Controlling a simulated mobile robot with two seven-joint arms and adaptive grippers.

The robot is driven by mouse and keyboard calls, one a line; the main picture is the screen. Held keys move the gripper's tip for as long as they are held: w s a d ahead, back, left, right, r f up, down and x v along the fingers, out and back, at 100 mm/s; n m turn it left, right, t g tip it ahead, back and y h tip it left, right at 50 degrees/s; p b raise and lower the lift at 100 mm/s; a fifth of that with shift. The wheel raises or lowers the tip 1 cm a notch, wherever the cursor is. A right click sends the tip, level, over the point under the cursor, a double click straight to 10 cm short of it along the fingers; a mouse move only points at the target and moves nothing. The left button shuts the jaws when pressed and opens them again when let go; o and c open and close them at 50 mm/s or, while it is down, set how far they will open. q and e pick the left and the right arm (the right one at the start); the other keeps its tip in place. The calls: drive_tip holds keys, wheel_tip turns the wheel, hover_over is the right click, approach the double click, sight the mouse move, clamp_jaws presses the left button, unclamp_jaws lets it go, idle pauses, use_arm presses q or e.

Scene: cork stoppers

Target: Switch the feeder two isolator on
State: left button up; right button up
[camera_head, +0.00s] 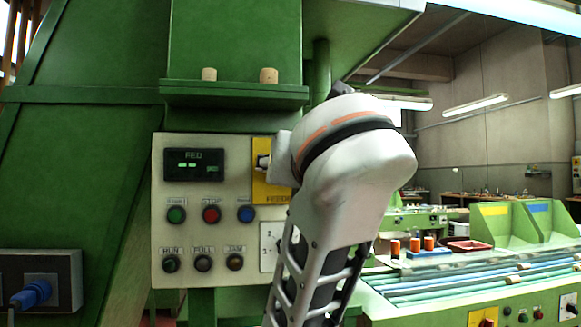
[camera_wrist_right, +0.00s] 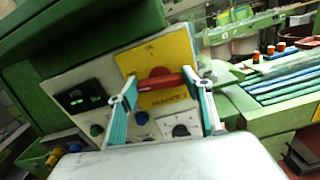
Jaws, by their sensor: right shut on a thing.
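The feeder isolator is a red rotary handle (camera_wrist_right: 160,80) on a yellow plate (camera_wrist_right: 162,48). In the right wrist view the plate's lower label reads like "FEEDER 2", with a small mark at its top. The handle lies crosswise, about parallel to the label. My right gripper (camera_wrist_right: 159,84) is shut on the handle, one pale-blue finger at each end. In the head view my right arm covers most of the yellow plate (camera_head: 270,188) and hides the handle. My left gripper is in neither view.
The grey control panel (camera_head: 160,215) carries a display (camera_head: 194,164), several push buttons and a white dial plate (camera_wrist_right: 180,128) below the isolator. A socket box with a blue plug (camera_head: 35,293) is at lower left.

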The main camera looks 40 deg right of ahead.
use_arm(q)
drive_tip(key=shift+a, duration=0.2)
use_arm(e)
drive_tip(key=m, duration=1.6)
drive_tip(key=shift+d+f, duration=0.1)
drive_tip(key=shift+f, duration=0.1)
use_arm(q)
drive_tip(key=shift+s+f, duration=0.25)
use_arm(e)
drive_tip(key=shift+m, duration=0.3)
drive_tip(key=o, duration=1.1)
